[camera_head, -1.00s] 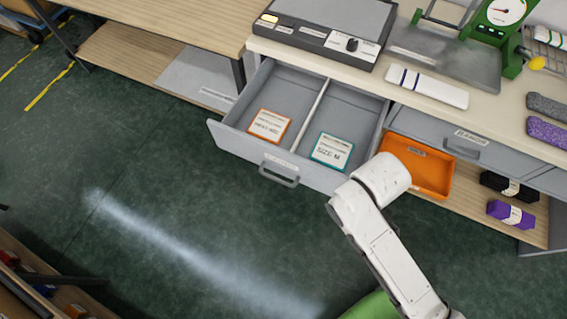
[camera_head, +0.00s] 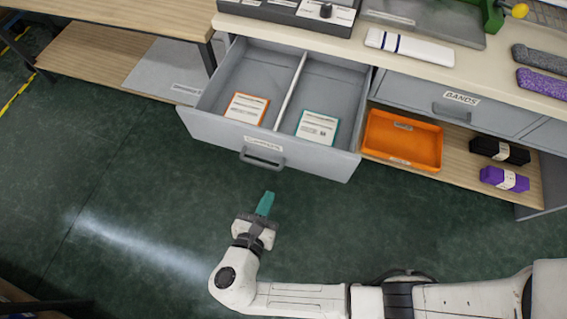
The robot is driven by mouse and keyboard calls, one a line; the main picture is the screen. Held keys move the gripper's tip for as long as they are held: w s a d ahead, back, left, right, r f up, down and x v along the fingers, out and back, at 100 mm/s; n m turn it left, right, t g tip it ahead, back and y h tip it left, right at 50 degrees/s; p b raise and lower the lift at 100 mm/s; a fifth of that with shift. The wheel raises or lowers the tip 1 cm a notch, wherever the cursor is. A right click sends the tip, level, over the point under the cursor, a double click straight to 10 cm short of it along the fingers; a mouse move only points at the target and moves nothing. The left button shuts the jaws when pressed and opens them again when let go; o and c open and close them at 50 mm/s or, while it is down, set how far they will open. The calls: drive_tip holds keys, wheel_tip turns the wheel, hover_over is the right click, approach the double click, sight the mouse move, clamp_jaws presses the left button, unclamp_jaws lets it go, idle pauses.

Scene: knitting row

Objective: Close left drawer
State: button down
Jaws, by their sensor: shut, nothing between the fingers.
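The left drawer (camera_head: 218,130) is a grey drawer pulled well out of the bench. It has a divider down its middle, a label on its front and a dark handle (camera_head: 262,159). An orange-edged card (camera_head: 247,108) lies in its left compartment and a teal-edged card (camera_head: 317,127) in its right one. My gripper (camera_head: 266,198), with teal fingertips, is in front of the drawer, a little below the handle in the picture. The fingers are shut and empty. They appear apart from the handle, though the exact distance is hard to tell.
To the right, a drawer labelled BANDS (camera_head: 455,104) is closed. Below it an orange tray (camera_head: 402,141) sits on the wooden shelf, beside black (camera_head: 500,151) and purple (camera_head: 504,179) bundles. The green floor (camera_head: 120,190) in front of the drawer is clear.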

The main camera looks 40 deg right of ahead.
approach(286, 156)
drive_tip(key=x, duration=0.5)
drive_tip(key=shift+s+f+p, duration=0.1)
drive_tip(key=shift+p, duration=0.2)
drive_tip(key=shift+w+d, duration=0.5)
drive_tip(key=shift+d, duration=0.1)
drive_tip(key=shift+d, duration=0.1)
drive_tip(key=w+d+b, duration=0.3)
drive_tip(key=w+d, duration=0.3)
drive_tip(key=d, duration=0.3)
drive_tip(key=w+d+b, duration=0.4)
drive_tip(key=w+d, duration=0.3)
drive_tip(key=d, duration=0.2)
drive_tip(key=w+d+b, duration=0.3)
drive_tip(key=w+d, duration=0.4)
drive_tip(key=d, duration=0.2)
drive_tip(key=shift+w+d+f, duration=0.1)
drive_tip(key=shift+d+f, duration=0.05)
drive_tip(key=shift+d, duration=0.25)
drive_tip(key=shift+w+d+b, duration=0.3)
drive_tip(key=shift+b, duration=0.05)
drive_tip(key=shift+r, duration=0.25)
drive_tip(key=shift+w+d+r, duration=0.1)
drive_tip(key=shift+r, duration=0.05)
